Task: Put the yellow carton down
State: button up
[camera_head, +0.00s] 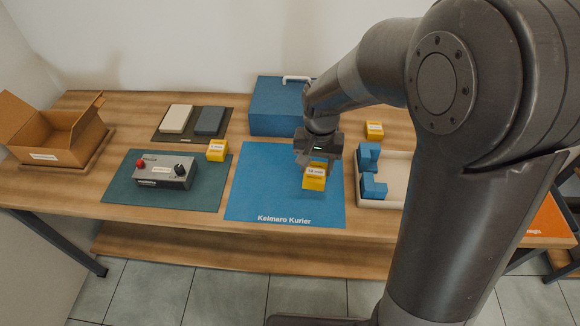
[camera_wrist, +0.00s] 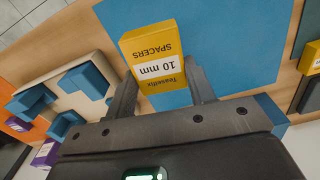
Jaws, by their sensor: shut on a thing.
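The yellow carton (camera_head: 314,178) is in my gripper (camera_head: 312,163), over the right part of the blue mat (camera_head: 268,185) in the head view. In the wrist view the yellow carton (camera_wrist: 154,52) sits between the two fingers of my gripper (camera_wrist: 165,88), and its label reads "10 mm SPACERS". The blue mat (camera_wrist: 235,40) lies beneath it. I cannot tell whether the carton's underside touches the mat.
A tray (camera_head: 398,170) with blue blocks (camera_head: 371,186) stands just right of the mat. Other yellow cartons stand at left (camera_head: 217,150) and back right (camera_head: 374,130). A blue box (camera_head: 277,108) stands behind. A control box (camera_head: 162,170) is on the green mat. The mat's left part is clear.

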jog(key=w+a+n, duration=0.1)
jog(key=w+a, duration=0.3)
jog(key=w, duration=1.1)
jog(key=a+f, duration=0.2)
jog(key=a, duration=0.1)
jog(key=a+f, duration=0.2)
jog(key=a, duration=0.2)
jog(key=w+a+f, duration=0.1)
jog(key=a+f, duration=0.1)
jog(key=a, duration=0.2)
jog(key=shift+a+f, duration=0.1)
jog(key=shift+f, duration=0.2)
jog(key=shift+w+f, duration=0.1)
jog(key=shift+f, duration=1.95)
jog(key=shift+f, duration=0.15)
jog(key=o, duration=1)
